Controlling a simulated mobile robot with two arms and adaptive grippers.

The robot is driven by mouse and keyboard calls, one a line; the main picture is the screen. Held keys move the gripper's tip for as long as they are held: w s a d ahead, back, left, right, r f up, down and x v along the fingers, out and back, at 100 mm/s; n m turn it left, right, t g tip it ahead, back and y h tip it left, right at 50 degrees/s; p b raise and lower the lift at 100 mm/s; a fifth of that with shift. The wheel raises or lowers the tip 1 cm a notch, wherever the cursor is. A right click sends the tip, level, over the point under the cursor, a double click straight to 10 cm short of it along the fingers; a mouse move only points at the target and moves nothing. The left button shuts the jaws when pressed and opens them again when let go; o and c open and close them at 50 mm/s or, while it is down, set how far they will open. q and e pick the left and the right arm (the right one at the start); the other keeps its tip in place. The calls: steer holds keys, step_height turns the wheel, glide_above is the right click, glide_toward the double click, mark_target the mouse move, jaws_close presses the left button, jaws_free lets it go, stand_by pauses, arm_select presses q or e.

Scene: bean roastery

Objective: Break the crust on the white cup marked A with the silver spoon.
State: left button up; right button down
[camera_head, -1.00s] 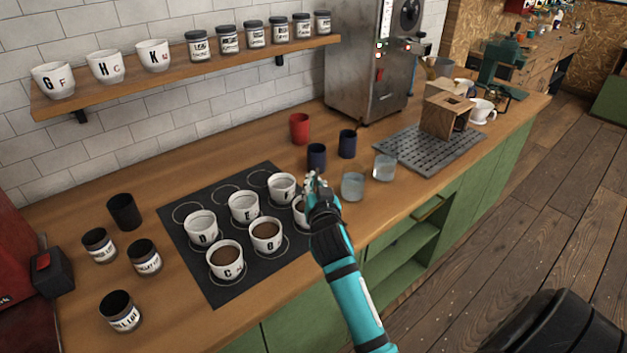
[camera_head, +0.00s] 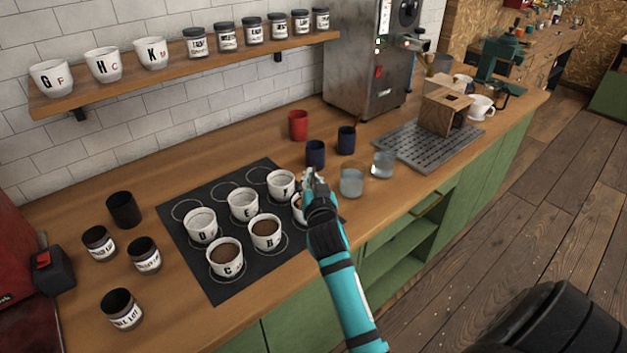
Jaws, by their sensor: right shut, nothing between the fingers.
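A white cup (camera_head: 298,209) at the right end of the front row on the black mat (camera_head: 225,290) is mostly hidden behind my right gripper. Its letter does not show, so I cannot read whether it is A. The neighbouring front cups are marked B (camera_head: 265,234) and C (camera_head: 225,259), with brown contents. My right gripper (camera_head: 308,174) is shut and empty, over or just beside the partly hidden cup. I cannot make out the silver spoon. A thin dark stick shows at the dark blue cup (camera_head: 346,141), too small to identify. My left gripper is not in view.
White cups D (camera_head: 201,226), E (camera_head: 243,207) and F (camera_head: 280,185) stand in the row behind. Two glasses (camera_head: 351,184) (camera_head: 382,165), another blue cup (camera_head: 315,154) and a red cup (camera_head: 298,125) stand right of the mat. Dark jars (camera_head: 121,309) stand left.

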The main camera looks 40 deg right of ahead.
mark_target(314, 168)
steer(key=shift+w, duration=0.25)
steer(key=shift+s+r+p, duration=0.25)
steer(key=shift+r+p, duration=0.9)
steer(key=shift+p, duration=0.05)
steer(key=shift+s+r+p, duration=0.25)
steer(key=shift+r+p, duration=0.9)
step_height(314, 168, up, 5)
steer(key=p, duration=0.5)
steer(key=shift+r, duration=0.1)
